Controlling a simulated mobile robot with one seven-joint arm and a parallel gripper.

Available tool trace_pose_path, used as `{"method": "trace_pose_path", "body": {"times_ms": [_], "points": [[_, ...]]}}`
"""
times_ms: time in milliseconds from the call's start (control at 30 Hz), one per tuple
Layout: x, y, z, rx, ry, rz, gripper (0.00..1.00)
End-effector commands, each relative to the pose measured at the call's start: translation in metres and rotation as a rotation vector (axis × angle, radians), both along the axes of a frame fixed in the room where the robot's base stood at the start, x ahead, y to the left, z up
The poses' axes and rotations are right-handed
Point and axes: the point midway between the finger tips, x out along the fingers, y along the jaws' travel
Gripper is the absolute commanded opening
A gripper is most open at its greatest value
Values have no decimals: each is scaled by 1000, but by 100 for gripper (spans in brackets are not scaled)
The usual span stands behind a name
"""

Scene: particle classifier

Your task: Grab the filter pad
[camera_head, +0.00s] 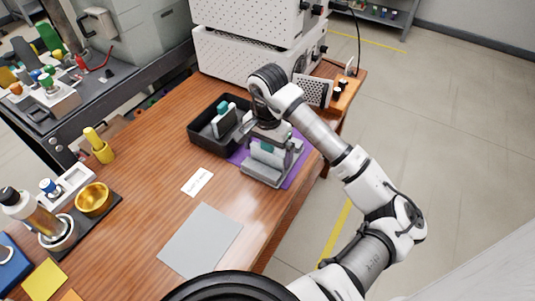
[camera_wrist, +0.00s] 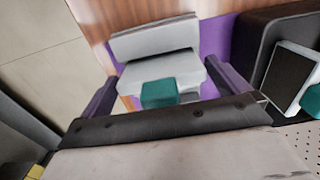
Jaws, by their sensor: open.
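A pale grey piece with a teal tab, apparently the filter pad (camera_wrist: 185,72), lies below my gripper (camera_wrist: 160,75) in the wrist view. My gripper is open, with one purple-grey finger on each side of this piece. I cannot tell whether the fingers touch it. In the head view the piece (camera_head: 268,150) sits in a grey holder (camera_head: 262,181) on a purple mat (camera_head: 299,158), and my gripper (camera_head: 268,137) is right above, partly hiding it. A similar framed dark panel with a teal tab (camera_head: 222,122) stands in a black bin (camera_head: 195,137).
The black bin also shows close on the right in the wrist view (camera_wrist: 258,35). A white perforated machine (camera_head: 245,58) stands behind. A white label (camera_head: 197,182), a grey sheet (camera_head: 200,240) and a gold bowl (camera_head: 93,199) are on the wooden table. The table's right edge is near the holder.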

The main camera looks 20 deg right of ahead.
Motion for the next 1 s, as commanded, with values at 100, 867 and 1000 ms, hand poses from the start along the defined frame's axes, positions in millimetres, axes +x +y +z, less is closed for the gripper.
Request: {"method": "trace_pose_path", "body": {"times_ms": [100, 867, 1000], "points": [[0, 0, 0, 0, 0, 0, 99], [0, -1, 21, -5, -2, -1, 68], [1, -1, 46, -6, -2, -1, 68]]}}
